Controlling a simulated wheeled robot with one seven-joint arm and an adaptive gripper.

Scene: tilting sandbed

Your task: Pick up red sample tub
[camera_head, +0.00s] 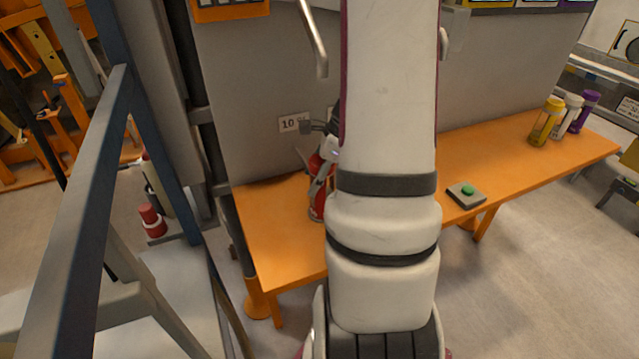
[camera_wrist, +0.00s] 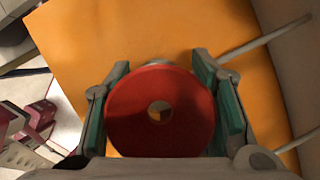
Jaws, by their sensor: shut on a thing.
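The red sample tub (camera_wrist: 185,112) fills the middle of the wrist view, seen from its top, a round red face with a hole in its centre. My gripper (camera_wrist: 160,105) has its green-padded fingers on both sides of the tub and is shut on it. In the head view the red tub (camera_head: 316,190) shows at the left part of the orange table (camera_head: 275,240), partly hidden by my gripper (camera_head: 322,175) and beside my arm. I cannot tell whether the tub's base touches the table.
A grey box with a green button (camera_head: 467,195) sits on the table right of my arm. Yellow (camera_head: 546,122), white (camera_head: 566,117) and purple (camera_head: 584,111) tubs stand at the far right end. A blue-grey frame stands left.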

